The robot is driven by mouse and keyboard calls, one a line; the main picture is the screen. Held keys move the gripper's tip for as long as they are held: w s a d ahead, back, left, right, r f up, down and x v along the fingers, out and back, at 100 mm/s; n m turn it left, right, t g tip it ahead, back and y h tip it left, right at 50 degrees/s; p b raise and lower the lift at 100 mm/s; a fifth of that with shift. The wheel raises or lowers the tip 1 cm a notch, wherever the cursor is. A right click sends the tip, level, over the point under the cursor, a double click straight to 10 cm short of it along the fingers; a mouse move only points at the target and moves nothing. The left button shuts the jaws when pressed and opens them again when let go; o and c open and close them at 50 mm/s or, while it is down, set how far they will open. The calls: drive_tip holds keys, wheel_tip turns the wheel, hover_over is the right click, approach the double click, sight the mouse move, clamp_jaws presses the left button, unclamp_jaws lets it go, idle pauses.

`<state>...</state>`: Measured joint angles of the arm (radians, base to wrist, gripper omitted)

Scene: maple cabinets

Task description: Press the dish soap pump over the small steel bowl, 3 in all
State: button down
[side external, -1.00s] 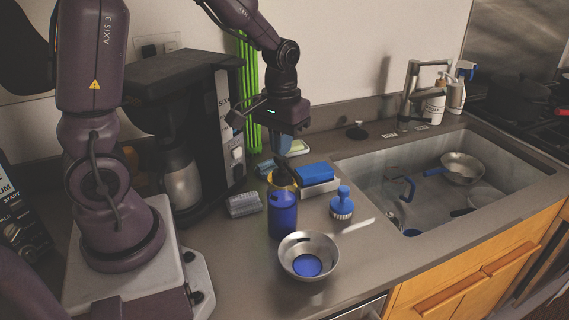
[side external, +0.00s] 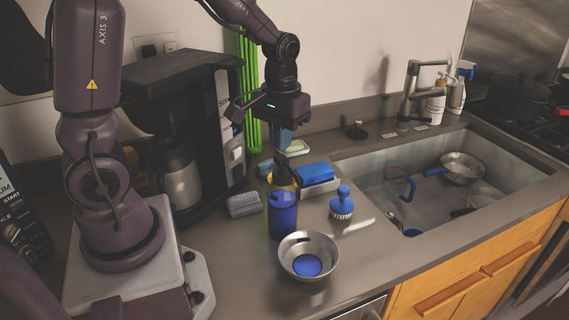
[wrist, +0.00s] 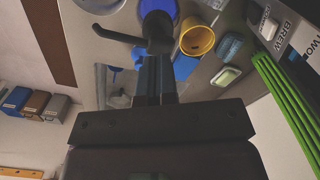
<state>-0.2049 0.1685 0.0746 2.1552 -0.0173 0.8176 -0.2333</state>
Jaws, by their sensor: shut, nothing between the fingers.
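The blue dish soap bottle (side external: 283,215) stands upright on the counter with a dark pump head (side external: 285,165) on top. The small steel bowl (side external: 326,247) sits just in front of it, with a blue patch at its bottom. My gripper (side external: 283,138) is shut and empty, pointing down above the pump head. A small gap seems to separate them. In the wrist view my shut fingers (wrist: 155,90) line up with the pump head (wrist: 158,35), whose spout points left.
A yellow cup (wrist: 197,38) stands close behind the bottle. A blue scrub brush (side external: 342,205), a blue sponge (side external: 314,173) and a grey sponge (side external: 244,204) lie around it. The coffee maker (side external: 178,100) is to the left, the sink (side external: 365,165) to the right.

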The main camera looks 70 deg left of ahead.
sight(281, 157)
drive_tip(key=shift+f, duration=1.65)
drive_tip(key=shift+r, duration=1.75)
wheel_tip(281, 157, up, 6)
drive_tip(key=s+d+r+m+t, duration=0.5)
drive_tip(key=s+d, duration=0.3)
drive_tip(key=s, duration=0.2)
drive_tip(key=shift+s+d+r+m+t, duration=0.3)
drive_tip(key=shift+r+m, duration=0.2)
drive_tip(key=shift+r, duration=0.2)
